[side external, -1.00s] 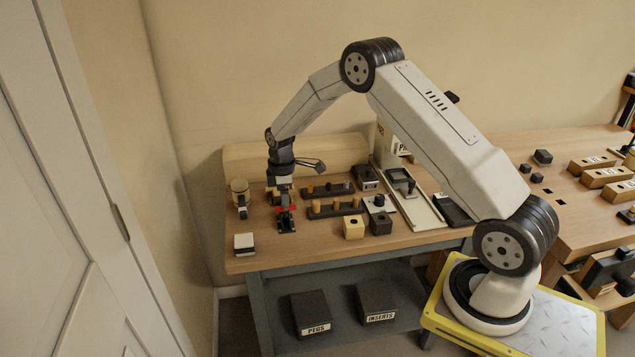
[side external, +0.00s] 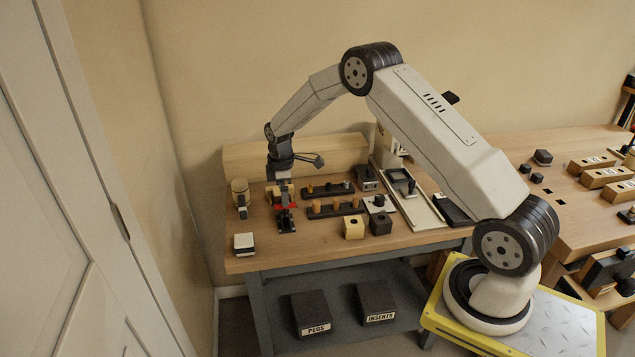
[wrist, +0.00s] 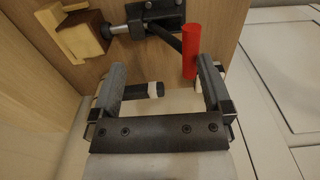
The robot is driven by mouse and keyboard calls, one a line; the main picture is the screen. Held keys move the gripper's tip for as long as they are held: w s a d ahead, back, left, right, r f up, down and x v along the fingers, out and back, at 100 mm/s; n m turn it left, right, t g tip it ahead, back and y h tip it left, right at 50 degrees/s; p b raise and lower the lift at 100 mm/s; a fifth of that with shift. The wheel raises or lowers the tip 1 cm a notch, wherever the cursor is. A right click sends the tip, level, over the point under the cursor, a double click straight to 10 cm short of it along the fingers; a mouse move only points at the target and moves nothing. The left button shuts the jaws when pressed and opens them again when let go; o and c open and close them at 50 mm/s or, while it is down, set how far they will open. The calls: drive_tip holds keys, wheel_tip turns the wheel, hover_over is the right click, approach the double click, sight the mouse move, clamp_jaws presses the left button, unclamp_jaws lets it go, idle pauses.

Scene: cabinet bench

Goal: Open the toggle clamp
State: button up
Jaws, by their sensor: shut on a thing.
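The toggle clamp (side external: 286,222) is a dark fixture near the left end of the bench, with a red handle (side external: 287,206). In the wrist view its dark base (wrist: 158,12) is at the top. Its plunger tip (wrist: 113,29) is at or against a wooden block (wrist: 72,34). A dark lever runs to the upright red handle (wrist: 190,52), beside my right fingertip.
A tan mug-like object (side external: 239,190) stands left of my gripper. A white-and-black block (side external: 244,242) is at the front left. Dark peg racks (side external: 335,209) lie close on the right. A wooden backboard (side external: 240,160) stands behind. Bare bench lies in front.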

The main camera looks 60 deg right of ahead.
drive_tip(key=shift+w+d+f, duration=0.15)
drive_tip(key=shift+w+d, duration=0.05)
drive_tip(key=shift+d, duration=0.15)
idle(0.3)
drive_tip(key=shift+o, duration=1.4)
drive_tip(key=shift+r, duration=0.3)
wheel_tip(320, 180, up, 7)
drive_tip(key=shift+f, duration=0.2)
drive_tip(key=shift+a, duration=0.15)
